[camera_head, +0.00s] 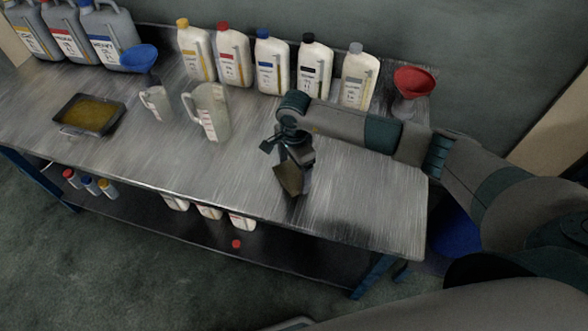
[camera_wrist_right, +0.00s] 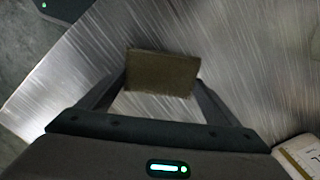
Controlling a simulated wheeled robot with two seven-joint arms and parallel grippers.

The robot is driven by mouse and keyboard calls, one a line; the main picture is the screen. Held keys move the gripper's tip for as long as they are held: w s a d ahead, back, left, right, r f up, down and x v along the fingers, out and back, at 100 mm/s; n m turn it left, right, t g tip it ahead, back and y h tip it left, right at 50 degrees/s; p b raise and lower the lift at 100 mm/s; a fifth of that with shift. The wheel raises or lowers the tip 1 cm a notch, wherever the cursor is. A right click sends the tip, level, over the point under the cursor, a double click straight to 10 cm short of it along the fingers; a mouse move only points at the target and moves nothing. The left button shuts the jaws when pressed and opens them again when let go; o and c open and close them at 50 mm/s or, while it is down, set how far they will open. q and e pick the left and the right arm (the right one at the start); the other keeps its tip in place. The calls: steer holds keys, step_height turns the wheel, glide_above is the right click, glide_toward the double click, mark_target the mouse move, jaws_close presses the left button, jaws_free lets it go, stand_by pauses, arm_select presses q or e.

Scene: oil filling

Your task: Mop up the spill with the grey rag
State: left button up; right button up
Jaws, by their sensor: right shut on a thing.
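My right gripper (camera_head: 291,160) is over the front middle of the metal bench, shut on a flat olive-brown piece, which I take to be the rag (camera_head: 289,179). It looks more brown than grey. In the right wrist view the rag (camera_wrist_right: 163,73) is held between the two fingertips, with bare bench around it. I cannot tell whether its lower edge touches the bench top. A dark patch (camera_head: 342,228) lies near the front edge, right of the rag; I cannot tell whether it is the spill or a shadow. My left gripper is out of view.
The metal bench (camera_head: 230,178) has several white bottles along its back and a red funnel (camera_head: 414,82) at the back right. A clear jug (camera_head: 212,112), a smaller jug (camera_head: 155,103) and a tray of yellowish oil (camera_head: 88,115) stand to the left. The front right is clear.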

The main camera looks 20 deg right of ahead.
mark_target(278, 183)
steer(key=shift+f, duration=0.25)
steer(key=shift+a+b, duration=1.05)
steer(key=shift+a, duration=1.45)
steer(key=shift+d, duration=0.1)
steer(key=d+b, duration=0.2)
steer(key=d, duration=0.6)
steer(key=shift+d+f, duration=0.1)
steer(key=shift+d, duration=0.3)
steer(key=shift+d+b, duration=0.35)
steer(key=shift+d, duration=0.2)
